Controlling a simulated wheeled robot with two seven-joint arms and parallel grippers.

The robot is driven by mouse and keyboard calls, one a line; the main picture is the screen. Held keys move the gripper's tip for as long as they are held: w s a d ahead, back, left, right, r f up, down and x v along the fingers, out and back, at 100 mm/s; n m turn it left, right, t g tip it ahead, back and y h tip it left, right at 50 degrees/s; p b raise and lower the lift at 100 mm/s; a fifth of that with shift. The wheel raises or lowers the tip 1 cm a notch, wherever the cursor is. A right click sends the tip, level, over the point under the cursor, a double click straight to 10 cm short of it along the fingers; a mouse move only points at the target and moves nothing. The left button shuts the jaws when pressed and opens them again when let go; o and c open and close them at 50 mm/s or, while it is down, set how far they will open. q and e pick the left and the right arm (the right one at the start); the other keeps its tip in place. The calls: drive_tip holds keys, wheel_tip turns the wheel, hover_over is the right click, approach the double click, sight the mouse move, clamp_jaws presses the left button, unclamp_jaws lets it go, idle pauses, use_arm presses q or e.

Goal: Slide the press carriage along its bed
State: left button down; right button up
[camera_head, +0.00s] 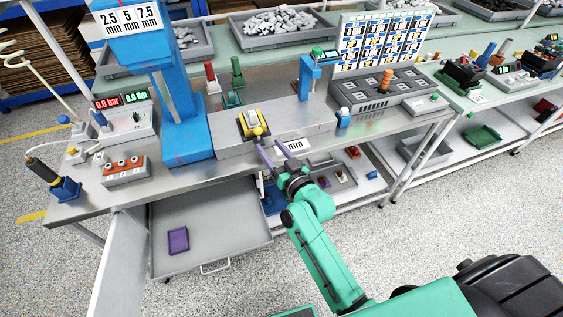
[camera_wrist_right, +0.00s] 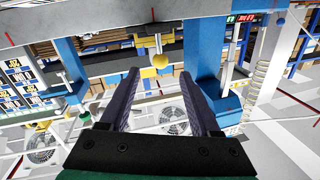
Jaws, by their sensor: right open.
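The press carriage (camera_head: 251,124) is a yellow block with a dark top. It sits on the grey bed (camera_head: 309,116), near the bed's left end beside the blue press column (camera_head: 183,115). A yellow knob (camera_head: 258,131) is on its front side; the knob also shows in the right wrist view (camera_wrist_right: 160,61). My right gripper (camera_head: 270,151) is just in front of the carriage and bed. Its two purple fingers are open and spread. In the right wrist view, the knob lies beyond the gap between the fingertips (camera_wrist_right: 160,76), with nothing visibly held. My left gripper is out of view.
A smaller blue stand (camera_head: 306,78) rises at the bed's right side. A grey slotted box (camera_head: 389,92) stands further right. A red-buttoned box (camera_head: 124,170) and displays (camera_head: 120,100) are at left. An open drawer (camera_head: 209,222) juts out below, holding a purple tray (camera_head: 178,241).

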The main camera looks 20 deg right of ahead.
drive_tip(key=v, duration=0.6)
drive_tip(key=shift+s+b, duration=0.2)
drive_tip(key=shift+b, duration=0.15)
drive_tip(key=shift+d, duration=0.1)
